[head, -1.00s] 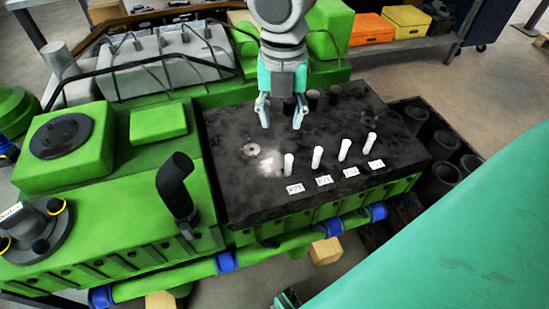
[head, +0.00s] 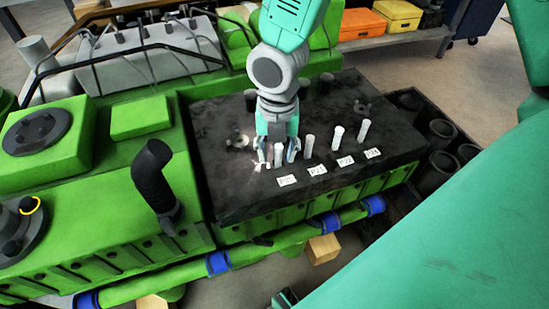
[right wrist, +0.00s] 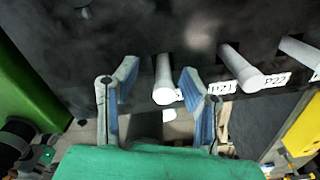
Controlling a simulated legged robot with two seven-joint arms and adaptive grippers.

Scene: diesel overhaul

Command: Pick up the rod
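A row of several white rods stands on the black top of the engine block. The leftmost rod (head: 279,151) is upright between the fingers of my right gripper (head: 278,156). In the right wrist view this rod (right wrist: 164,78) also lies between the two spread fingers of the gripper (right wrist: 157,76), with a gap visible on both sides. The right gripper is open. The second rod (head: 308,146), the third rod (head: 337,139) and the rightmost rod (head: 363,131) stand apart to the right.
White label cards, such as this one (head: 317,171), lie in front of the rods. A black bent pipe (head: 154,185) rises from the green engine body (head: 100,220) at left. A dark crate of cylinders (head: 442,135) stands right of the block.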

